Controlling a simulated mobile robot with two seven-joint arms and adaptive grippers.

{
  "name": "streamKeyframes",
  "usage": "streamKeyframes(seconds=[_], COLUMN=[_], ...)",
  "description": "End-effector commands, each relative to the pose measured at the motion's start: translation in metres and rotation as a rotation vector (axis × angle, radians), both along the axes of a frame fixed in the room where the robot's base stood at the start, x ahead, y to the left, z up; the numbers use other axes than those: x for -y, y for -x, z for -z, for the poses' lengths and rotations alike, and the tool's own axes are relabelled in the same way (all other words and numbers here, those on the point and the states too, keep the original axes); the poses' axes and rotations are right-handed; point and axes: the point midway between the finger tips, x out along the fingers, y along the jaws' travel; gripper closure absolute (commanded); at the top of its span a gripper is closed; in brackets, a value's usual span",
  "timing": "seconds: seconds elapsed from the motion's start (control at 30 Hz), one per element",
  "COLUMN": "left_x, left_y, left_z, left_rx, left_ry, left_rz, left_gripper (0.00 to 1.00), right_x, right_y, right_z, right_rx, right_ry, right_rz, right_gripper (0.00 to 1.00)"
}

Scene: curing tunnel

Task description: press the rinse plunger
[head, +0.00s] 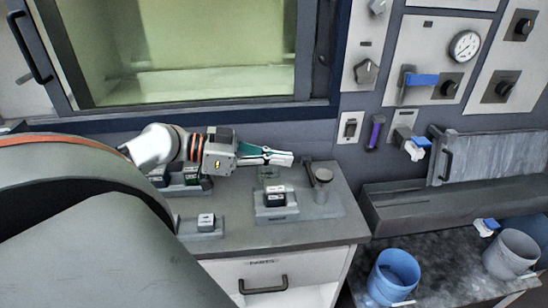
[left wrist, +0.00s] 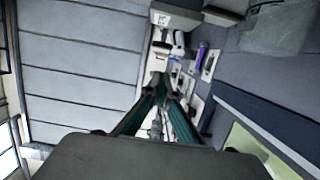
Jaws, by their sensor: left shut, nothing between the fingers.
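In the left wrist view, the closed fingers (left wrist: 163,92) point up the picture toward the wall panel; I cannot make out the plunger there. My right gripper is not in view.
A black-and-white block (head: 274,195) sits in a grey holder beside the plunger. A smaller block (head: 206,221) stands nearer the front. A drawer (head: 230,270) is below the counter. A blue bucket (head: 396,272) and a grey bucket (head: 512,252) stand at the right.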

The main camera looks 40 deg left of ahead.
Motion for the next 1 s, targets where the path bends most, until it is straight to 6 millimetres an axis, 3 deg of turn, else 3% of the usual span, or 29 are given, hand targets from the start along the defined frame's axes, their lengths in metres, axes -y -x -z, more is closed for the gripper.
streamKeyframes(seconds=[0.23, 1.0], left_x=[-0.0093, -0.0095], left_y=[0.0113, 0.0115], left_z=[-0.0036, -0.0039], left_rx=[0.0, 0.001], left_ry=[0.001, -0.001], left_rz=[-0.001, 0.0], left_gripper=[1.0, 1.0], right_x=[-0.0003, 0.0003], right_y=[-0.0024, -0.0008], right_z=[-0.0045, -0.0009], right_rx=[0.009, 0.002], right_ry=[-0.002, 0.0], right_rz=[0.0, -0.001], right_gripper=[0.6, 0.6])
